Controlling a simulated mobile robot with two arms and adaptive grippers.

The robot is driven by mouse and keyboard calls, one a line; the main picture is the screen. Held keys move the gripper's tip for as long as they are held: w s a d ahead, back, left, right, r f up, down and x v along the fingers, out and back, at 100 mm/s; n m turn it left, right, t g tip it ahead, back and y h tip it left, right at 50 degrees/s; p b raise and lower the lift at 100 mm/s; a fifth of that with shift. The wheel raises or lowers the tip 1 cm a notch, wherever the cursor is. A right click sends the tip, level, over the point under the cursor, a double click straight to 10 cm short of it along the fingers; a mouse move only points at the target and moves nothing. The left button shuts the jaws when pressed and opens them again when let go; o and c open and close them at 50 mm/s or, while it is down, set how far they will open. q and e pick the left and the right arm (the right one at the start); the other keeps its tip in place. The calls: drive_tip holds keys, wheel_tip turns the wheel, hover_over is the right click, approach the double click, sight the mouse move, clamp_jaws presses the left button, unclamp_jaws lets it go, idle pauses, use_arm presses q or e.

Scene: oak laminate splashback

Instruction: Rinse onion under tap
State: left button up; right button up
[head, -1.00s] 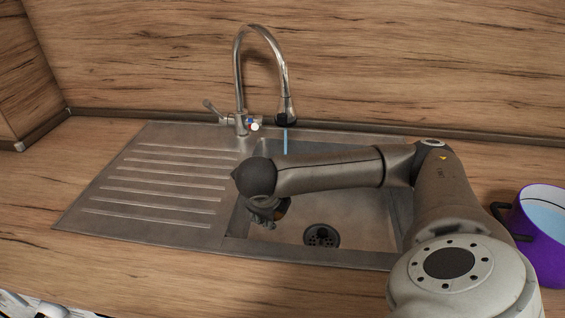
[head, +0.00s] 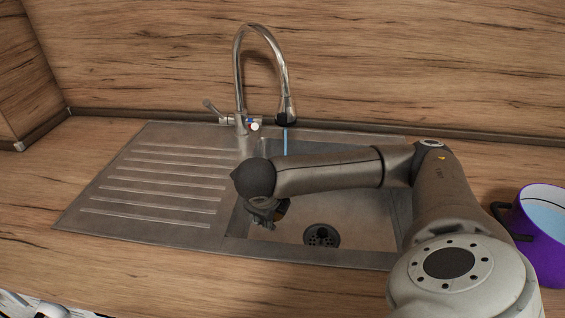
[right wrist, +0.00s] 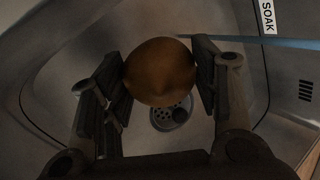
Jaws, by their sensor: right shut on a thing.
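The onion (right wrist: 160,72) is brown and round. In the right wrist view it sits between the two fingers of my right gripper (right wrist: 160,85), which is shut on it. The chrome tap (head: 286,85) arches over the back of the basin. A thin blue stream of water (head: 286,142) runs from its spout, behind my arm. In the wrist view the stream (right wrist: 265,42) passes to the right of the onion, apart from it. My left gripper is not clearly in view.
The ribbed drainboard (head: 150,185) left of the basin is bare. A purple pot (head: 540,240) with pale blue inside stands on the counter at the right. The drain (head: 321,236) is uncovered. A label reading "SOAK" (right wrist: 268,16) shows in the wrist view.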

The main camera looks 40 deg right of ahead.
idle(0.3)
use_arm(q)
drive_tip(key=shift+w+a+r+p, duration=0.15)
drive_tip(key=shift+a+r+p, duration=0.35)
drive_tip(key=shift+r+p, duration=0.35)
use_arm(e)
drive_tip(key=s+a+r, duration=0.1)
drive_tip(key=a+r, duration=0.3)
drive_tip(key=shift+s+a, duration=0.3)
drive_tip(key=shift+a, duration=0.1)
use_arm(q)
drive_tip(key=shift+d, duration=0.3)
